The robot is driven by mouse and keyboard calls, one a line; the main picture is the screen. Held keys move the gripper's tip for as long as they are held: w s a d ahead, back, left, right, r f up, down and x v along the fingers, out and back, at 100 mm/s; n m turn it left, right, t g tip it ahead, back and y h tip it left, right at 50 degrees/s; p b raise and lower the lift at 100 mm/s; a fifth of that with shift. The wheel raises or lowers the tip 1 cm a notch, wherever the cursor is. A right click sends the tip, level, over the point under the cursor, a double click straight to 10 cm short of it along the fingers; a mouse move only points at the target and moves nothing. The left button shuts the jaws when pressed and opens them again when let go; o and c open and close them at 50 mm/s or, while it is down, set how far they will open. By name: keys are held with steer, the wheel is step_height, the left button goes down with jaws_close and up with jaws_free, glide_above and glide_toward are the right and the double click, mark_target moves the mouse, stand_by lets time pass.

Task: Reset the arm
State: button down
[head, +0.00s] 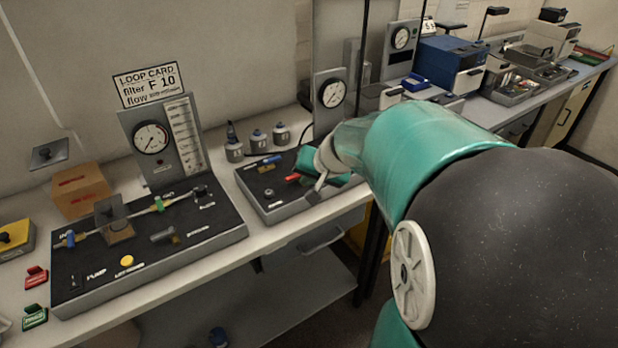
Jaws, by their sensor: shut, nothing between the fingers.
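My teal and black arm fills the right side of the head view and reaches left over the bench. My gripper (319,184) is at its far end, over the right part of a small grey tray-like panel (262,206) with a black top. The gripper is shut and holds nothing. Part of it is hidden by my own arm. A small red piece (292,178) and a blue piece (270,159) show on the panel just left of the gripper. I cannot tell whether the gripper touches the panel.
A larger black-topped panel (205,232) with a gauge (151,138) and a loop card (148,85) stands at left. Several grey canisters (258,139) stand behind the small panel. A cardboard box (80,190) is at far left. A blue machine (452,66) stands farther back.

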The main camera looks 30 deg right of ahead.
steer(key=shift+s+a+r, duration=0.1)
steer(key=shift+s+r, duration=0.1)
stand_by(0.3)
steer(key=s+a+r+n+g, duration=0.1)
steer(key=s+a+r+n, duration=0.1)
steer(key=s+a+n, duration=0.2)
steer(key=s+a+r+n, duration=0.3)
steer(key=s+a+n, duration=0.1)
steer(key=s+a, duration=0.7)
steer(key=a, duration=0.3)
steer(key=shift+s+g+h, duration=0.2)
steer(key=shift+g+h, duration=0.1)
steer(key=shift+g, duration=0.1)
